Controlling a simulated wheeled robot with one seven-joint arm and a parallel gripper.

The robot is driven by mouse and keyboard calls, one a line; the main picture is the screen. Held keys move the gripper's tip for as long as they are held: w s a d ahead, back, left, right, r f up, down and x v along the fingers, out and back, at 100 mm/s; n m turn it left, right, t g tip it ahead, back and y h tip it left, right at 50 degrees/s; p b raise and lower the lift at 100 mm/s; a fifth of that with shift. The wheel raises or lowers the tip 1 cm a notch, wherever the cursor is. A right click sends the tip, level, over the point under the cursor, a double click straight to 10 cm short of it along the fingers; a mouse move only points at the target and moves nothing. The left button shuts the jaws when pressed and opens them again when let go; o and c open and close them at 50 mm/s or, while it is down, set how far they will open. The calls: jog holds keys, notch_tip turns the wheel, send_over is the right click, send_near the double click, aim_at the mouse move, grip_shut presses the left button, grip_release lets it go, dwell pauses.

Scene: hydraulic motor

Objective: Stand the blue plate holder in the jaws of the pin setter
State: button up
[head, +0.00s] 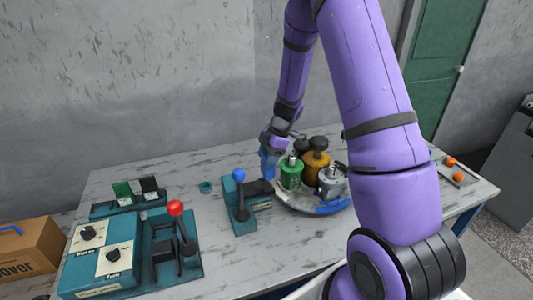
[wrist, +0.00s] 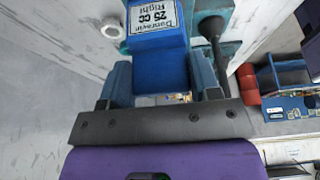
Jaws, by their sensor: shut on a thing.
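My gripper (wrist: 160,82) is shut on a blue block, the blue plate holder (wrist: 158,48), with a white label reading "25 CC Right". The holder fills the space between the two fingers. In the head view my gripper (head: 271,150) is at the back of the table, with the blue holder (head: 268,166) below it. Beside it is a teal device with a blue-knobbed lever (head: 238,205), which may be the pin setter; I cannot read a name. Its dark jaw-like part is close to the holder. I cannot tell whether they touch.
A round tray (head: 283,198) with green, gold and grey motor parts stands right of the holder. A teal panel with a red-knobbed lever (head: 176,208) is at front left. A small teal stand (head: 124,208) sits behind it. My arm hides the table's right middle.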

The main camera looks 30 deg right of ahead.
jog(key=shift+f, duration=2.45)
jog(key=o, duration=1.1)
jog(key=shift+r, duration=0.15)
jog(key=shift+r, duration=3.35)
jog(key=shift+r, duration=0.1)
